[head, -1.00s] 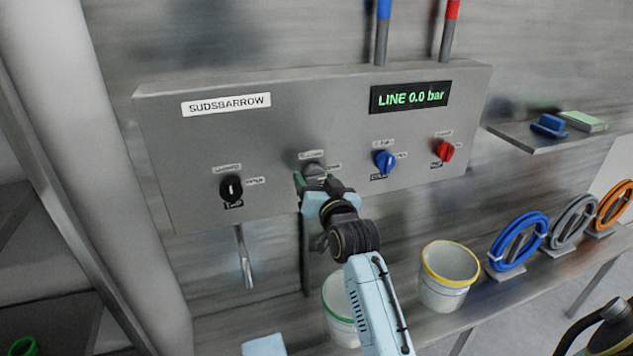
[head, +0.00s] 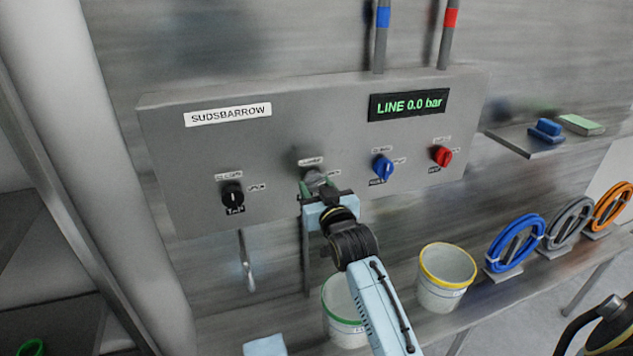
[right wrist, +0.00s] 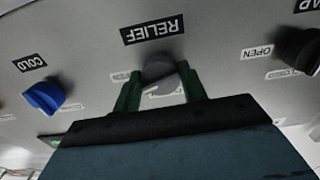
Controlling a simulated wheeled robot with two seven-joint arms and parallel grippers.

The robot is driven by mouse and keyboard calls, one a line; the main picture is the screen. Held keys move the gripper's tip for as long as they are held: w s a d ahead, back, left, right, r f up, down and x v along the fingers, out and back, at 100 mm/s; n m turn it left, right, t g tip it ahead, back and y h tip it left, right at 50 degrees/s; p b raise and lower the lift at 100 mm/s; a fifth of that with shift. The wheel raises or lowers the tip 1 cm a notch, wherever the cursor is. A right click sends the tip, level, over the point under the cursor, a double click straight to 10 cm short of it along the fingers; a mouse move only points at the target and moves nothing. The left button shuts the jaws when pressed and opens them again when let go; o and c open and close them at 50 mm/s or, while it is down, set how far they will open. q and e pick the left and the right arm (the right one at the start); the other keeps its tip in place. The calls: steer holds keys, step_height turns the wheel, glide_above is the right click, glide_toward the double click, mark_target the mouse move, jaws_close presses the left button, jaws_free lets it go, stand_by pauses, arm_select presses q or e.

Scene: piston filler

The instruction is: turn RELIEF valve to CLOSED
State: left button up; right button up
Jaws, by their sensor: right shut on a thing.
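The RELIEF valve is a grey round knob (head: 314,176) on the grey panel, between the black knob and the blue knob. In the right wrist view the grey knob (right wrist: 160,74) sits under an upside-down RELIEF label (right wrist: 152,32). My right gripper (head: 316,188) reaches up to the panel in the head view. In the right wrist view its green fingers (right wrist: 158,92) stand on either side of the grey knob, shut on it. The fingers partly hide the knob and its small side labels. My left gripper is in neither view.
A black knob (head: 233,194) is to the left on the panel; a blue knob (head: 383,167) and red knob (head: 441,156) are to the right. The display (head: 409,104) reads LINE 0.0 bar. Buckets (head: 446,277) and hose coils (head: 516,243) stand on the shelf below.

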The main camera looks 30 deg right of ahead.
steer(key=n+p, duration=0.2)
steer(key=n, duration=0.1)
steer(key=shift+d+r+n, duration=0.1)
steer(key=shift+r+n, duration=0.05)
steer(key=shift+n, duration=0.25)
steer(key=n+p, duration=0.2)
steer(key=n, duration=0.1)
steer(key=shift+n, duration=0.3)
steer(key=n+p, duration=0.1)
steer(key=n, duration=0.2)
steer(key=shift+d+n, duration=0.1)
steer(key=shift+n, duration=0.2)
steer(key=shift+n+p, duration=0.4)
steer(key=shift+n, duration=1.4)
steer(key=o, duration=1)
steer(key=b+v, duration=0.1)
steer(key=v, duration=1.2)
steer(key=shift+s+b, duration=0.2)
steer(key=shift+b, duration=0.2)
